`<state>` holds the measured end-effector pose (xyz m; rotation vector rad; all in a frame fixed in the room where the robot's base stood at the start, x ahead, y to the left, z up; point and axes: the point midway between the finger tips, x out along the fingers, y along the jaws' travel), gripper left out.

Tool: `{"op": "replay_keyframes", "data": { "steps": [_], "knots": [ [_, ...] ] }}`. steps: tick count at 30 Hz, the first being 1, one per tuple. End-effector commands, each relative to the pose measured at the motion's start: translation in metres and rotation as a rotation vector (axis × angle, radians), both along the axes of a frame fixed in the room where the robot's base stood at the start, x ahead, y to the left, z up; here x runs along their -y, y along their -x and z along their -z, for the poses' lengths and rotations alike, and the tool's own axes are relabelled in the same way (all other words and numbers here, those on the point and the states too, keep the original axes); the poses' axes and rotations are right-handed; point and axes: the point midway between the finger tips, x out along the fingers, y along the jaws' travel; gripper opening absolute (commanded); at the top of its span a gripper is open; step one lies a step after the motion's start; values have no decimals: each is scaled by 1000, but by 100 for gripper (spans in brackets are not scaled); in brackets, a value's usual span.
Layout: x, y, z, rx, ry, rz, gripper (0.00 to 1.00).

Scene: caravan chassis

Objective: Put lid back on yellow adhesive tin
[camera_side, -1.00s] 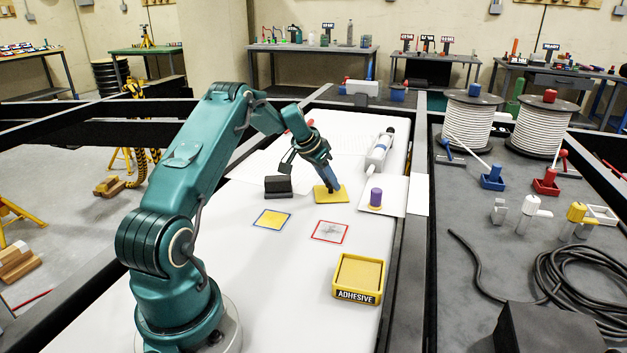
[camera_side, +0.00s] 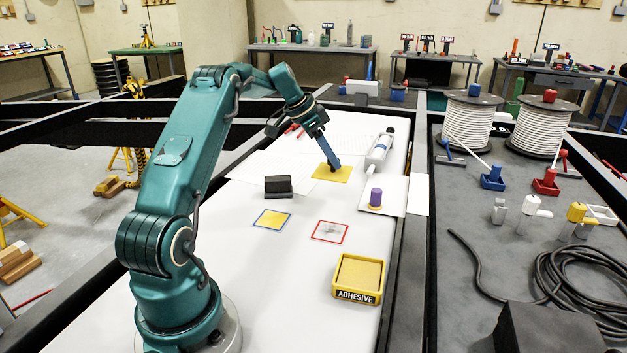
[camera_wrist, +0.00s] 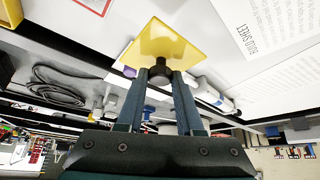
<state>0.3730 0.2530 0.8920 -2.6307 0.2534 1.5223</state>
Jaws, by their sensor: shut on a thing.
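The yellow adhesive tin (camera_side: 358,296) stands at the front right of the white panel, its label facing the side camera. Its top is uncovered and shows a dull yellow surface inside the rim. The lid (camera_side: 328,175) is a flat yellow square with a dark knob; it also shows in the wrist view (camera_wrist: 168,42). My gripper (camera_side: 334,164) is shut on the knob, with both fingers around it in the wrist view (camera_wrist: 158,72). The lid appears raised above the panel, behind the tin and slightly left of it. The lid's underside is hidden.
A black block (camera_side: 278,186) stands left of the lid. A purple-topped cylinder (camera_side: 375,198) and a white cartridge (camera_side: 380,150) lie to its right. The panel around the tin is clear.

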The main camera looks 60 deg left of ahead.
Motion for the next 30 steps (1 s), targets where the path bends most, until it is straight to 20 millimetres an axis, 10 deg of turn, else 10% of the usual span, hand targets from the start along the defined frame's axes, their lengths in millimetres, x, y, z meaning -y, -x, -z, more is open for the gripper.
{"op": "replay_keyframes", "data": {
  "steps": [18,30],
  "knots": [
    [219,73,-10,2,5,1425,0],
    [253,83,-13,0,8,1540,0]
  ]
}}
